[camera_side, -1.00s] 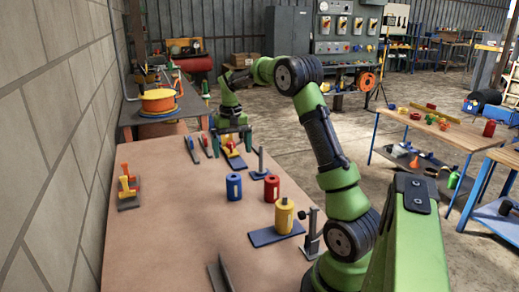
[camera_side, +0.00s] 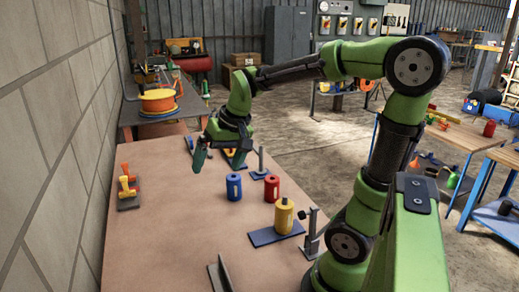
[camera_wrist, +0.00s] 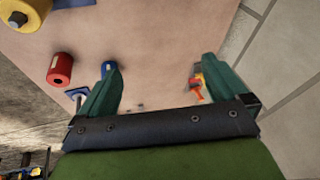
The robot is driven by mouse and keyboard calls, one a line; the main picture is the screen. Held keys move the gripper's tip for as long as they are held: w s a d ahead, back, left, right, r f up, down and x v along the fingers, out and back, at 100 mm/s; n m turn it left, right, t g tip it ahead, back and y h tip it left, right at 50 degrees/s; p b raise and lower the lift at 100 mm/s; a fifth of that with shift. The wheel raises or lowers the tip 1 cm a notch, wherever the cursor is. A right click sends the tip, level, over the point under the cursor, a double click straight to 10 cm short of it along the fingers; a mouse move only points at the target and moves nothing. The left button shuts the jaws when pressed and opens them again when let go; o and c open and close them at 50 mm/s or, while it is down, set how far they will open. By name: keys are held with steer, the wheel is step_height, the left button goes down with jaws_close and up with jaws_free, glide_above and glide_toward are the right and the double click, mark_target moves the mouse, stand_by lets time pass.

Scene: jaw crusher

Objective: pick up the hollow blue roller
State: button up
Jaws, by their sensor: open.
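The blue roller (camera_side: 234,187) stands upright on the brown table, with a pale patch on its side. In the wrist view the blue roller (camera_wrist: 108,67) shows beside the tip of the left finger, which partly hides it. My gripper (camera_side: 219,164) hangs above the table, behind and a little left of the blue roller in the side view. In the wrist view my gripper (camera_wrist: 160,65) has its fingers wide apart with bare table between the tips.
A red roller (camera_side: 272,188) stands right of the blue one. A yellow roller (camera_side: 284,216) stands on a blue plate (camera_side: 262,237) beside a post stand. A post (camera_side: 262,160) rises behind the red roller.

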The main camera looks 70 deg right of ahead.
steer(key=s+a+n+t, duration=0.1)
steer(key=s+a, duration=0.2)
steer(key=s+a+y, duration=0.1)
steer(key=s+a, duration=0.1)
steer(key=a, duration=0.1)
steer(key=s+a+n+t, duration=0.1)
steer(key=s+a, duration=0.2)
steer(key=shift+s+a+r+n+t, duration=0.25)
steer(key=shift+s+a+n+t, duration=0.05)
steer(key=shift+a, duration=0.1)
steer(key=shift+c, duration=0.3)
steer(key=shift+s+a+r+y, duration=0.1)
steer(key=shift+a+r+y, duration=0.2)
steer(key=shift+r, duration=0.05)
steer(key=c, duration=0.3)
steer(key=shift+d, duration=0.1)
